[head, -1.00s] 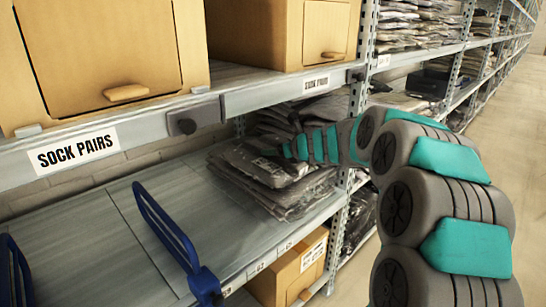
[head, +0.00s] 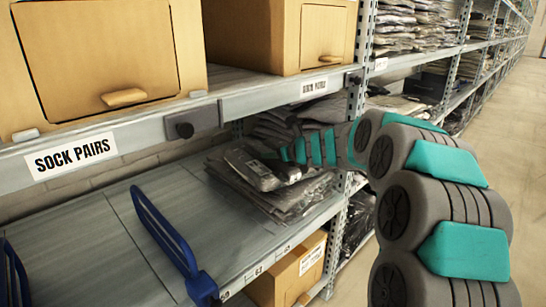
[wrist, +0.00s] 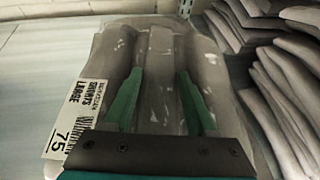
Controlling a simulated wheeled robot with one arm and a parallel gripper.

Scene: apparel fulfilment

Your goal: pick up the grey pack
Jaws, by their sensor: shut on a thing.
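The grey pack (head: 250,172) is a flat, clear-wrapped garment pack at the front of the pile on the lower shelf. My gripper (wrist: 159,88) has its two green fingers on the pack, which also fills the middle of the wrist view (wrist: 158,50). The gripper is shut on it. In the head view the pack is slightly tilted over the packs below (head: 300,198). The fingertips are hard to make out there.
More grey packs (wrist: 285,100) are stacked close on the right in the wrist view. The shelf board (head: 90,225) left of the pile is bare up to a blue divider (head: 165,235). The upper shelf edge (head: 240,108) runs above, with cardboard boxes (head: 110,60) on it.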

